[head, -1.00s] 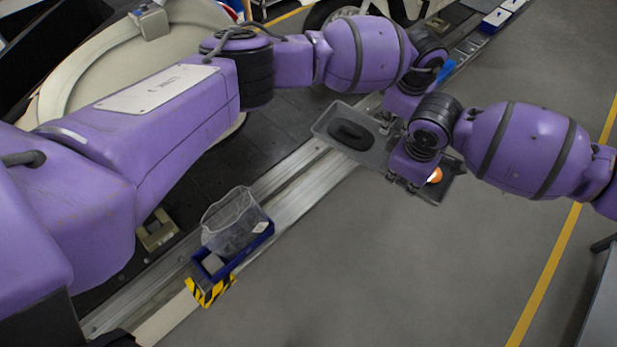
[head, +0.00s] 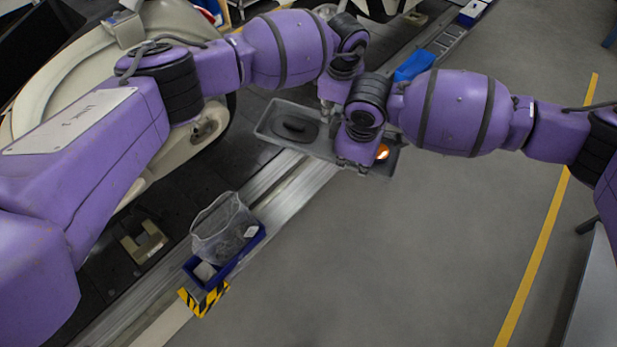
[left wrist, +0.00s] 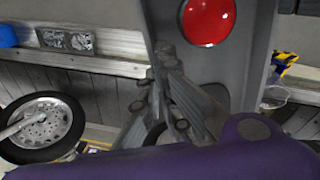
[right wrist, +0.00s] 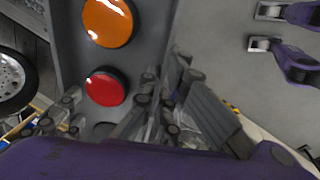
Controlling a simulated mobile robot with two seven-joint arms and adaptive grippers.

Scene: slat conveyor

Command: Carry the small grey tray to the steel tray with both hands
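The small grey tray (head: 269,121) hangs above the conveyor's edge rail in the head view. It holds a dark oval piece (head: 294,127) at its left end and an orange disc (head: 382,152) at its right end. The wrist views show the tray floor with a red disc (left wrist: 208,20) and an orange disc (right wrist: 108,22). My left gripper (head: 328,108) is shut on the far long side. My right gripper (head: 355,166) is shut on the near long side. The arms hide the tray's middle. I cannot clearly make out the steel tray; a grey metallic piece (left wrist: 68,40) lies on a rail.
A blue bin (head: 243,252) with a clear bag (head: 222,228) stands on the rail by a yellow-black striped marker (head: 204,300). A blue object (head: 414,66) lies farther along the conveyor. Open grey floor (head: 400,260) is at right, with a yellow line (head: 545,235).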

